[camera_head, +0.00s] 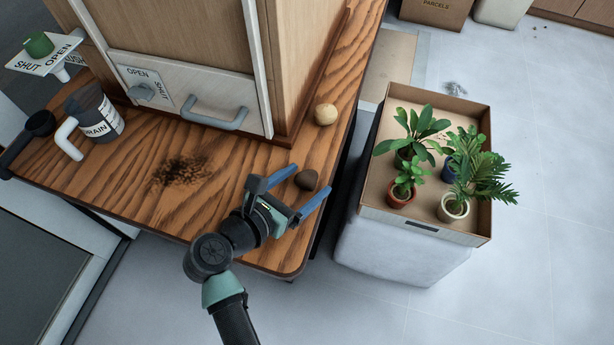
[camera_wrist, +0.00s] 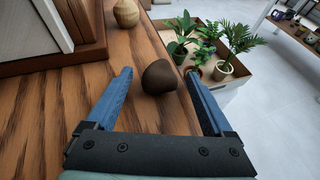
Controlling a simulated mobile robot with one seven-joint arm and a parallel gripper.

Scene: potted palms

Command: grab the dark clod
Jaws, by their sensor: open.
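The dark clod (camera_head: 306,180) is a small brown lump on the wooden table, near its right edge. My gripper (camera_head: 307,182) is open, with its two blue fingers spread on either side of the clod. In the wrist view the clod (camera_wrist: 159,77) lies between the fingertips of my gripper (camera_wrist: 157,73), nearer the right finger. The left finger stands apart from it. I cannot tell whether the right finger touches it. Nothing is held.
A pale round object (camera_head: 326,114) sits behind the clod, beside the wooden cabinet (camera_head: 185,35). A tray (camera_head: 376,190) with several potted palms stands to the right. A mug (camera_head: 92,113) and a dark soil patch (camera_head: 181,170) are on the table (camera_head: 145,205) to the left.

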